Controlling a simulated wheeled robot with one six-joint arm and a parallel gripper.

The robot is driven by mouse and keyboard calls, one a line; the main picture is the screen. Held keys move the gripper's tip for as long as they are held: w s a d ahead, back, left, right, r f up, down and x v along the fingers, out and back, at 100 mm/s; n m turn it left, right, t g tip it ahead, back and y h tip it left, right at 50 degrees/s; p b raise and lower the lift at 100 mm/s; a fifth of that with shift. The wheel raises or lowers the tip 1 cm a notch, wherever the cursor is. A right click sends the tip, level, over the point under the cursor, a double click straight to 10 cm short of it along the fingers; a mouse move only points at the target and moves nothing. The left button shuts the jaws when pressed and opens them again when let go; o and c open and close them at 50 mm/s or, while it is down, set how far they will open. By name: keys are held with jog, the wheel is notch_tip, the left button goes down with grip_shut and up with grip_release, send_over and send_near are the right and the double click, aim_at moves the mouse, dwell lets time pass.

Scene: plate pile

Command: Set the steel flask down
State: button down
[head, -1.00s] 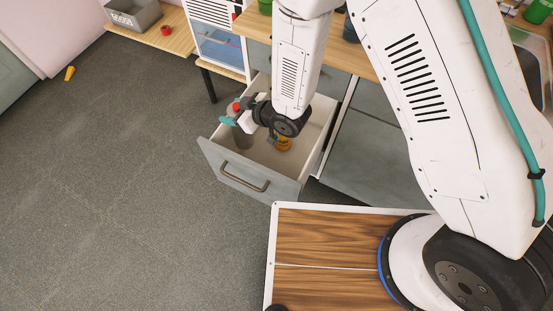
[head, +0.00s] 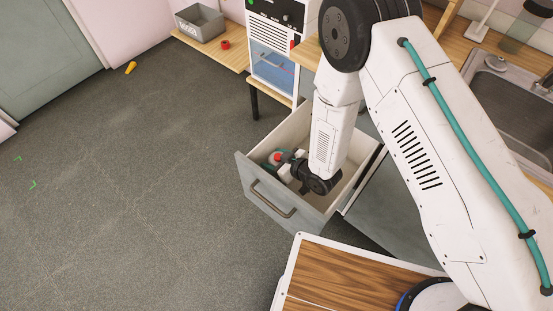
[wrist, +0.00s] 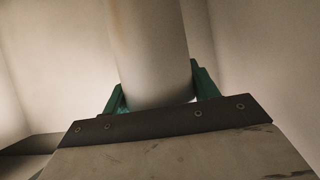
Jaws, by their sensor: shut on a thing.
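The steel flask is a pale grey cylinder (wrist: 150,50) between the teal fingers in the wrist view. In the head view only its red top (head: 277,156) shows clearly; its body is mostly hidden by my gripper and the drawer front. My gripper (head: 279,163) is shut on the flask, inside the open drawer (head: 247,169) near its front left. In the wrist view the fingers of my gripper (wrist: 157,82) stand on both sides of the flask. I cannot tell whether the flask's base touches the drawer floor.
The drawer's pale walls stand close around my gripper. A grey bin (head: 200,24) and a red cup (head: 225,44) are on a low wooden shelf (head: 215,50). A small yellow object (head: 131,67) lies on the floor. A sink (head: 515,100) is at the right.

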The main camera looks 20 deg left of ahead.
jog(key=shift+f, duration=0.1)
jog(key=shift+f, duration=0.5)
jog(key=shift+c, duration=2.1)
grip_release()
jog(key=shift+r, duration=0.3)
jog(key=v, duration=0.7)
jog(key=shift+d+r, duration=0.25)
jog(key=shift+r, duration=0.15)
